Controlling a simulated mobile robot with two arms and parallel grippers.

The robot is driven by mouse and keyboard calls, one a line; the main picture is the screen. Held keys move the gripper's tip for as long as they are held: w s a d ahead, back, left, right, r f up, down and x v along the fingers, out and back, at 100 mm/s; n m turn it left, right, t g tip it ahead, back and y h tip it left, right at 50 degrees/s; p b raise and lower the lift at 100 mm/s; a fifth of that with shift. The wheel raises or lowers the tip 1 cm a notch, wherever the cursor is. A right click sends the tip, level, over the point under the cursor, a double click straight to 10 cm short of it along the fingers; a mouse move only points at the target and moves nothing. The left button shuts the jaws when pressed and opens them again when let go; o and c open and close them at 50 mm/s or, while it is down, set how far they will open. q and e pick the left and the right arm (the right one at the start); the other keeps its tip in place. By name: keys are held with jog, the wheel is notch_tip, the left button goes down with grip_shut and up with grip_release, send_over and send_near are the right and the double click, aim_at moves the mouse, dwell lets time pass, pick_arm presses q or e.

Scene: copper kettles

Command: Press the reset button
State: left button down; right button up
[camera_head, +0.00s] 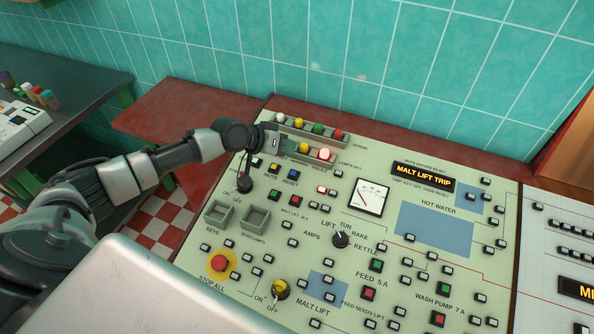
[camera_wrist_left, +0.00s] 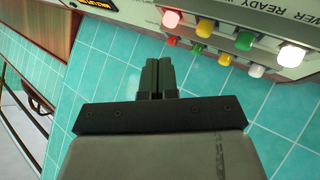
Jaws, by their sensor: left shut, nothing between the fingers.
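The blue button (camera_head: 292,174) beside the yellow button (camera_head: 274,168) sits in the upper left of the green control panel (camera_head: 330,275). The small lettering near it is hard to read, and I take it as the reset button. My left gripper (camera_head: 291,147) is shut and empty. It is over the lamp rows, above the blue button in the picture, and apart from that button. In the left wrist view its two dark fingers (camera_wrist_left: 159,75) are together, with wall tiles behind them. The blue button is not in that view. My right gripper is not in view.
A black knob (camera_head: 244,183) stands left of the buttons. A lit red lamp (camera_head: 324,154) and a yellow lamp (camera_head: 303,147) are close to my gripper. A red stop button (camera_head: 219,261) is lower left. A lit white lamp (camera_wrist_left: 291,55) shows in the wrist view.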

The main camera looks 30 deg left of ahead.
pick_arm(q)
jog(key=b, duration=0.7)
send_over(291, 173)
jog(key=f, duration=0.7)
jog(key=shift+s+d+f, duration=0.1)
jog(key=shift+s+f, duration=0.2)
jog(key=shift+w+f+b, duration=0.15)
jog(key=shift+f+b, duration=0.45)
jog(key=shift+b, duration=0.2)
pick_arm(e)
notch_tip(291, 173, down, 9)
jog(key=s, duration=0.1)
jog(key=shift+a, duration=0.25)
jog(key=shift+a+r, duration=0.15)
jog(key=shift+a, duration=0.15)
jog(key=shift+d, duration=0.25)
pick_arm(q)
jog(key=shift+w+f+b, duration=0.1)
jog(key=shift+f+b, duration=0.25)
jog(key=shift+f, duration=0.05)
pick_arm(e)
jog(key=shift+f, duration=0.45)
